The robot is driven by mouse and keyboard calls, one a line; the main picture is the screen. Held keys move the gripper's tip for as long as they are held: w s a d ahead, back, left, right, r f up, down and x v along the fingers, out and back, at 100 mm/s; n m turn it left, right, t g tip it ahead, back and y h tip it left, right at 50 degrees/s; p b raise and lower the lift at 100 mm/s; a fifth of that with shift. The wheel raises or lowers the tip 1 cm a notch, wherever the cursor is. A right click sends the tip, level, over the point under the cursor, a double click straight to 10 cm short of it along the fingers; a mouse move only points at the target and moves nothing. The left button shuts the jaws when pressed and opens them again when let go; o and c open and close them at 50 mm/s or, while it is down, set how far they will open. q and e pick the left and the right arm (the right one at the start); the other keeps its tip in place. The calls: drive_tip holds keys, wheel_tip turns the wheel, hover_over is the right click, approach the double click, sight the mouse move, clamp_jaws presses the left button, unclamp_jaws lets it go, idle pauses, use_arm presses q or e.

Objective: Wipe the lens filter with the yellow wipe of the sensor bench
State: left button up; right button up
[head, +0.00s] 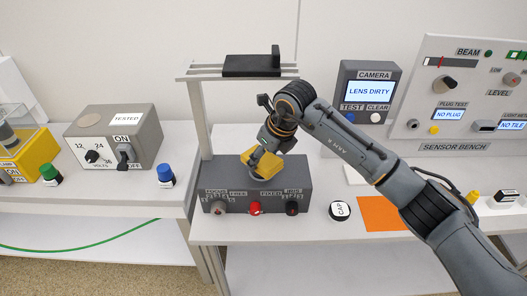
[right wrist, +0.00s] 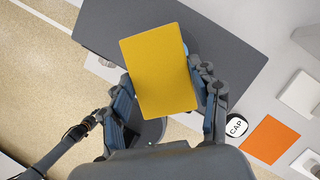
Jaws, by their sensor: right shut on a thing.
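My right gripper (head: 264,147) is shut on the yellow wipe (head: 262,163), low over the grey box with knobs (head: 240,180). In the right wrist view the wipe (right wrist: 158,68) is a flat yellow rectangle between the two fingers (right wrist: 168,100), covering part of the dark box top (right wrist: 240,55). I cannot make out the lens filter; wipe and gripper hide that area, so I cannot tell whether the wipe touches it. The camera panel (head: 367,92) reads LENS DIRTY.
A raised shelf with a black block (head: 252,65) stands behind the box. A round CAP (head: 340,211) and an orange mat (head: 385,213) lie to the right. The sensor bench panel (head: 460,100) stands at the right. A switch box (head: 115,135) is on the left table.

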drive_tip(key=shift+f+b, duration=0.9)
drive_tip(key=shift+f, duration=0.1)
idle(0.6)
